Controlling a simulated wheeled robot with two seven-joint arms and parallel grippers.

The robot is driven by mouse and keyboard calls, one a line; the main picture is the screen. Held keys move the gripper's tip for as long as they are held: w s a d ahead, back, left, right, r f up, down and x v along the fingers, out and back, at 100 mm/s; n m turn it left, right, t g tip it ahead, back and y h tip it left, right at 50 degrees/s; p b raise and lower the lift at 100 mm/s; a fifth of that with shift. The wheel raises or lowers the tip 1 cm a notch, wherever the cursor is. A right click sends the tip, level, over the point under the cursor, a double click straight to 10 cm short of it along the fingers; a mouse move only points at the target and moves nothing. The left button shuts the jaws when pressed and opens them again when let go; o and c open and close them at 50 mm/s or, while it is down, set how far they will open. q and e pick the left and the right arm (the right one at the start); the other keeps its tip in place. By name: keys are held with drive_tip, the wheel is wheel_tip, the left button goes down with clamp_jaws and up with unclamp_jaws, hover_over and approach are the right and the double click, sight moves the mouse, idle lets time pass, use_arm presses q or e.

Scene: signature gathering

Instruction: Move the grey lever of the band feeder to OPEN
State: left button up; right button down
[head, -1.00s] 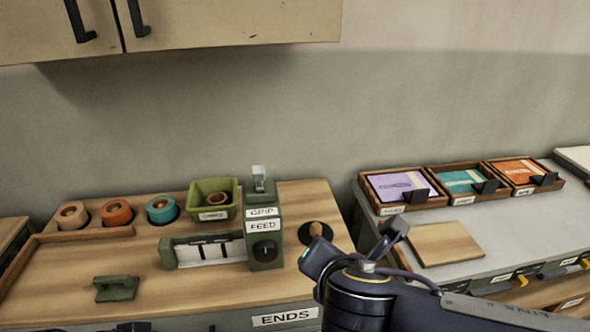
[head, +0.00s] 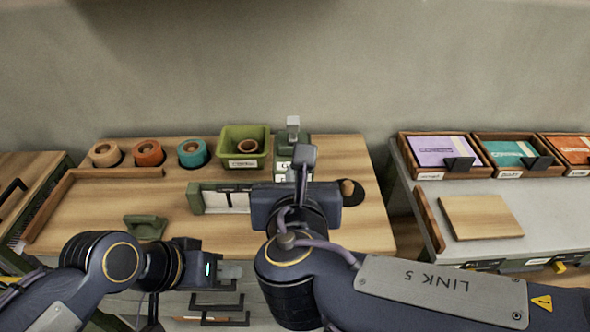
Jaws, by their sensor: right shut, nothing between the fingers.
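The band feeder (head: 284,165) is a green box at the back of the wooden worktop, mostly hidden behind my right wrist. Its grey lever (head: 293,125) stands upright on top, its lower part beside the label area. The labels and dial on the box's front are largely covered. My left gripper (head: 228,271) is low at the front edge, pointing right, away from the feeder.
Teal (head: 193,153), orange (head: 148,153) and tan (head: 105,154) rolls sit at the back left beside a green bin (head: 244,148). A green handled block (head: 145,227) stands near my left wrist. Trays, including one with a purple card (head: 444,149), stand on the right bench.

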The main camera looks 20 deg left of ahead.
approach(293, 133)
wheel_tip(293, 133, down, 4)
drive_tip(key=w, duration=0.2)
drive_tip(key=shift+w+a+r+p, duration=0.25)
drive_tip(key=shift+w+r, duration=0.05)
drive_tip(key=shift+w, duration=0.25)
drive_tip(key=shift+w+a+r+p, duration=0.2)
drive_tip(key=shift+w+r+p, duration=0.15)
drive_tip(key=shift+w, duration=0.2)
drive_tip(key=shift+w+a+r+p, duration=0.2)
drive_tip(key=shift+w+a+r, duration=0.1)
drive_tip(key=shift+w, duration=0.25)
